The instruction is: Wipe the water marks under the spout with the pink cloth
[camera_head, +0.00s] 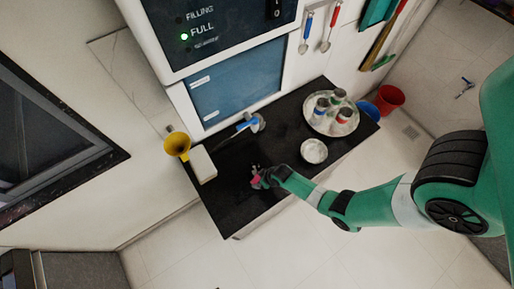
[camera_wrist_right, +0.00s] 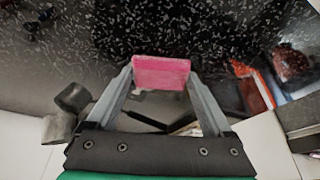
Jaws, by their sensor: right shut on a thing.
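The pink cloth (camera_wrist_right: 162,72) is a small, block-like piece held between both fingers of my right gripper (camera_wrist_right: 160,80). In the head view, my right gripper (camera_head: 259,180) is low over the black counter (camera_head: 232,204), toward its front edge, with a bit of pink showing. I cannot tell whether the cloth touches the counter. The spout (camera_head: 244,125), with a blue part, reaches out from the machine above the counter's back, up and left of my gripper. Water marks cannot be made out on the speckled, shiny surface. My left gripper is not in view.
A white bowl (camera_head: 314,151) stands right of my gripper. A white block (camera_head: 202,164) and a yellow funnel (camera_head: 177,144) are at the left. Red (camera_head: 391,98) and blue buckets are beyond the counter.

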